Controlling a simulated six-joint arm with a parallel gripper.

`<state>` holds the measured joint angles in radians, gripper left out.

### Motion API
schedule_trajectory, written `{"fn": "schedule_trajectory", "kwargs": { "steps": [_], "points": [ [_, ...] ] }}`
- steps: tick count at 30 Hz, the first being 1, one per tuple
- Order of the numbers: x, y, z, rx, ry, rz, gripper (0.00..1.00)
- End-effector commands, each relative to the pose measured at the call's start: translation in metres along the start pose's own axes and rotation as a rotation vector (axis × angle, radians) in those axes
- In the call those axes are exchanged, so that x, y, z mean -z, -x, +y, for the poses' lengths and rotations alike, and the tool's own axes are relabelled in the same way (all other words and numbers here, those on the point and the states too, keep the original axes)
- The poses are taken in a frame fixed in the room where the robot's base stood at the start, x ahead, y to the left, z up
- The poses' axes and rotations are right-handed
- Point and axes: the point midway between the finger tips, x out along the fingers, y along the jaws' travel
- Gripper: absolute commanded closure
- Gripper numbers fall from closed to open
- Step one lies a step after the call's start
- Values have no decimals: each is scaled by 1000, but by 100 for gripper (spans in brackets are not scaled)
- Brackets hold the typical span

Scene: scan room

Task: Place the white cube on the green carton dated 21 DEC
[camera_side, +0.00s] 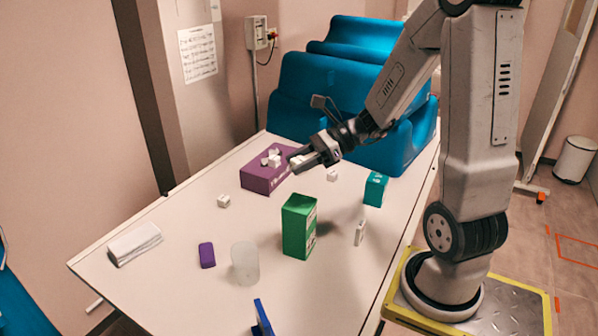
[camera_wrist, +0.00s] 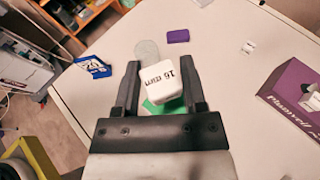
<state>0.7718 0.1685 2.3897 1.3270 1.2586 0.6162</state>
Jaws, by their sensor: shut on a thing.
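My gripper (camera_side: 303,160) is shut on a white cube (camera_side: 296,161), held above the table near the purple box. The green carton (camera_side: 297,228) stands upright mid-table, nearer the side camera than my gripper. In the wrist view only parts of the green carton (camera_wrist: 153,107) show behind the cube and fingers. Its date cannot be read in either view.
A purple box (camera_side: 257,180) carries several white cubes. Loose white cubes (camera_side: 223,201) (camera_side: 332,176) lie on the table (camera_side: 180,295). A teal carton (camera_side: 375,189), small white upright item (camera_side: 360,232), translucent cup (camera_side: 245,263), purple block (camera_side: 207,255) and blue item (camera_side: 262,318) surround the green carton.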

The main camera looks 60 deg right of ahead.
Motion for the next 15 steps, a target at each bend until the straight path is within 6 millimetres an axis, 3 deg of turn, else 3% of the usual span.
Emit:
{"fn": "schedule_trajectory", "kwargs": {
  "steps": [8, 15],
  "points": [
    [4, -1, 0, 1, -4, 0, 100],
    [23, -9, 1, -1, -6, 0, 100]
  ]
}}
